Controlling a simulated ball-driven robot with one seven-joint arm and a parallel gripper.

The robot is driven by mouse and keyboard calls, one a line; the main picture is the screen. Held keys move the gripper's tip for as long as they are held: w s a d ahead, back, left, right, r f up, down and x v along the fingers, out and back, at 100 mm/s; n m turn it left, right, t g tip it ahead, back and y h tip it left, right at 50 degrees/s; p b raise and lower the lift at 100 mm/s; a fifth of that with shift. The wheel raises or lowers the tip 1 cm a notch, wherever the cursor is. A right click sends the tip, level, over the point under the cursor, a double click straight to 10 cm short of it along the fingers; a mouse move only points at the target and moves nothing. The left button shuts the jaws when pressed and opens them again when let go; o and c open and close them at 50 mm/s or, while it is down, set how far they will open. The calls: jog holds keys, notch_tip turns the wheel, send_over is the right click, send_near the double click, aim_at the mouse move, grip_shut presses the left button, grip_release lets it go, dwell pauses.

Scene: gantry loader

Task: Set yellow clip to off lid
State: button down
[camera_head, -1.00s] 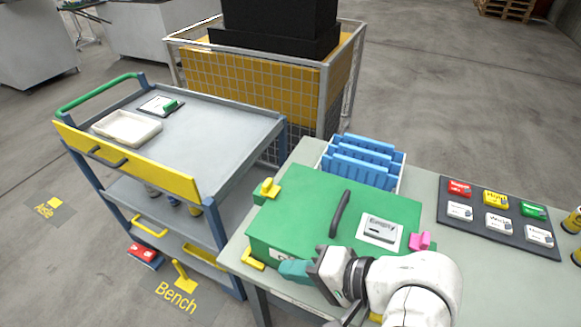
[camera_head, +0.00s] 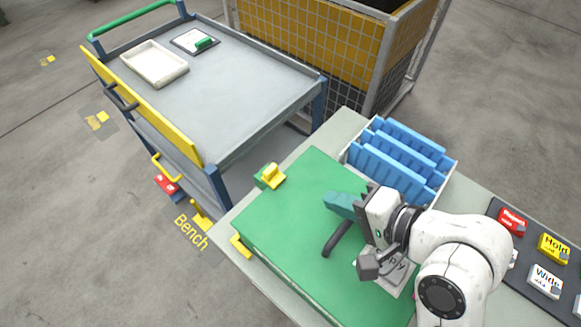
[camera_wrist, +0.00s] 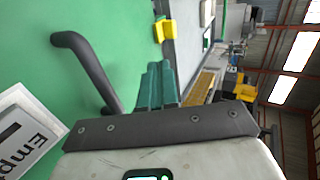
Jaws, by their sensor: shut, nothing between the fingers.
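The yellow clip (camera_head: 270,176) sits at the far left corner of the green lid (camera_head: 290,230), its yellow tab raised on a green base. In the wrist view the clip (camera_wrist: 164,28) shows near the top middle, beyond the fingertips. My gripper (camera_head: 332,199) has teal fingers shut and empty. It is over the lid, to the right of the clip and apart from it. The fingers (camera_wrist: 155,80) also show shut in the wrist view. A dark handle (camera_head: 338,238) stands on the lid beside my fingers. My arm hides the lid's right part.
A card with text (camera_head: 398,272) is partly behind my wrist. Blue dividers (camera_head: 400,150) stand in a bin behind the lid. A grey cart (camera_head: 235,85) with a white tray (camera_head: 153,63) is at the left. Coloured labelled blocks (camera_head: 512,221) lie at the right.

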send_near(269, 167)
jog(key=f, duration=0.4)
jog(key=shift+w+a+f+p, duration=0.1)
jog(key=shift+a+p, duration=0.2)
jog(key=shift+w+a+p, duration=0.35)
jog(key=shift+w+a, duration=0.35)
jog(key=shift+a, duration=0.2)
jog(key=shift+w+a, duration=0.4)
jog(key=shift+a, duration=0.1)
jog(key=shift+w+a+p, duration=0.5)
jog(key=shift+w+a, duration=0.4)
jog(key=shift+a, duration=0.2)
